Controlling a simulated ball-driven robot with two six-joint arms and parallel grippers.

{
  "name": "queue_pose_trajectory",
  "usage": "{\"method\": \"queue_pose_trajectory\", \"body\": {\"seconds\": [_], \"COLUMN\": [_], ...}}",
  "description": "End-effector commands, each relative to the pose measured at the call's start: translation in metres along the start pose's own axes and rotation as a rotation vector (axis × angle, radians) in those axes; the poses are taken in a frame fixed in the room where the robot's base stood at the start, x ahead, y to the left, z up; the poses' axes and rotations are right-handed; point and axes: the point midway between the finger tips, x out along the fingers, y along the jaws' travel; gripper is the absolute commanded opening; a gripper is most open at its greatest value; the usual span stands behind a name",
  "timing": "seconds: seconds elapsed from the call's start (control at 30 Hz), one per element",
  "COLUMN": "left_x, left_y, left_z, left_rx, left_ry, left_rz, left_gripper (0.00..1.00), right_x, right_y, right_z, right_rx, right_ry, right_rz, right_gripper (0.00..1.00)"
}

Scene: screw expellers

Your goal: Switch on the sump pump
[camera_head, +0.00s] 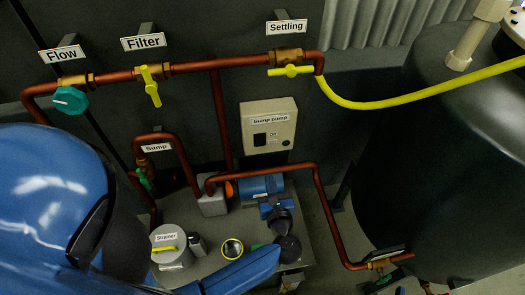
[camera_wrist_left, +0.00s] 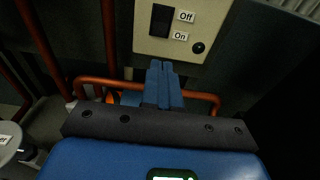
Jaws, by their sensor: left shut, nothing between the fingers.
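The sump pump switch box (camera_head: 268,108) is a beige box on the dark wall, labelled "Sump pump". In the left wrist view the box (camera_wrist_left: 146,42) shows the rocker (camera_wrist_left: 160,19) beside an "Off" label above an "On" label. I cannot tell which way the rocker is tipped. My left gripper (camera_head: 268,204) is shut and empty, below the box and apart from it. Its blue fingers (camera_wrist_left: 165,72) point up toward the box. My right gripper is not in view.
Copper pipes (camera_head: 318,190) run around the blue pump motor (camera_head: 262,184) below the box. Valves labelled Flow (camera_head: 70,100), Filter (camera_head: 150,86) and Settling (camera_head: 290,71) sit above. A dark tank (camera_head: 440,150) and yellow hose (camera_head: 390,104) are at right.

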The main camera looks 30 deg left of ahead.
Motion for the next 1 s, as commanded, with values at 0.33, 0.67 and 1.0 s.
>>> {"method": "queue_pose_trajectory", "body": {"seconds": [0.33, 0.67, 1.0], "left_x": [0.016, 0.071, 0.124], "left_y": [0.000, 0.001, 0.001], "left_z": [0.002, 0.003, 0.002], "left_rx": [0.002, 0.001, 0.002], "left_ry": [-0.001, -0.002, 0.000], "left_rz": [0.003, 0.006, 0.002], "left_gripper": [0.00, 0.00, 0.00], "right_x": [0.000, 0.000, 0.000], "right_y": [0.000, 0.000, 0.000], "right_z": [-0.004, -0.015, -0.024], "right_rx": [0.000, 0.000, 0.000], "right_ry": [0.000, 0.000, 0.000], "right_rz": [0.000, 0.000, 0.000], "right_gripper": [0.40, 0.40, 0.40]}}
